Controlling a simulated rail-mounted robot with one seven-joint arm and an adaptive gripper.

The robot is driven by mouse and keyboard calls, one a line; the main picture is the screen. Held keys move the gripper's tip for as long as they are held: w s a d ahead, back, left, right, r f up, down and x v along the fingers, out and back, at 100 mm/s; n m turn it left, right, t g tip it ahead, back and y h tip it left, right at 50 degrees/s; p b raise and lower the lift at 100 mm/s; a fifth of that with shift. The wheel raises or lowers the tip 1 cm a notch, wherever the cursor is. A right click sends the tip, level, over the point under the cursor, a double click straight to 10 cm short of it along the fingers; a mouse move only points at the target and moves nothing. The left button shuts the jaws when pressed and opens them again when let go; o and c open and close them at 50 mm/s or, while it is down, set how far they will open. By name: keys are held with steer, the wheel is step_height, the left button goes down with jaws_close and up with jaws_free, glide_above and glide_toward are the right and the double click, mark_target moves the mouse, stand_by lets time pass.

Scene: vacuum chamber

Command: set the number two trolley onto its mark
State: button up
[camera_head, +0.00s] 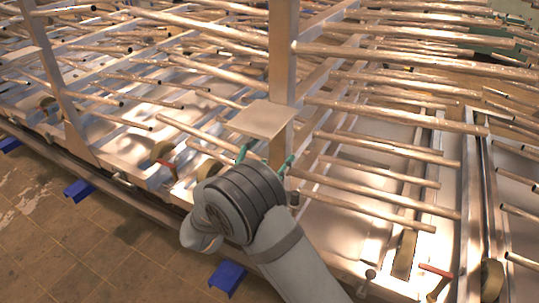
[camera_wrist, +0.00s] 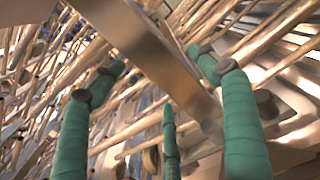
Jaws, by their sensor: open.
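A metal rack trolley with an upright post (camera_head: 283,60) and a flat plate (camera_head: 263,119) on the post fills the middle of the head view. No number is readable on it, so I cannot tell whether it is the number two trolley. My gripper (camera_head: 266,160) is at the post just below the plate, its green fingers open on either side. In the wrist view the broad metal post (camera_wrist: 165,60) runs diagonally between the spread fingers of my gripper (camera_wrist: 160,85). I cannot tell whether any finger touches it. The mark is not identifiable.
Many long metal rods (camera_head: 390,140) stick out from the racks around my arm and crowd the space. Blue brackets (camera_head: 228,277) stand on the tiled floor (camera_head: 95,245) along the lower rail. The floor at lower left is clear.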

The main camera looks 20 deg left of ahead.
steer(key=shift+s, duration=0.1)
steer(key=s+a, duration=0.2)
steer(key=s, duration=0.9)
steer(key=shift+s, duration=0.35)
steer(key=shift+w, duration=0.1)
steer(key=w, duration=0.4)
steer(key=w+d, duration=0.1)
steer(key=w, duration=0.3)
steer(key=w+d, duration=0.1)
steer(key=w, duration=0.2)
steer(key=shift+w, duration=0.4)
steer(key=shift+s+a, duration=0.15)
steer(key=shift+s, duration=1.05)
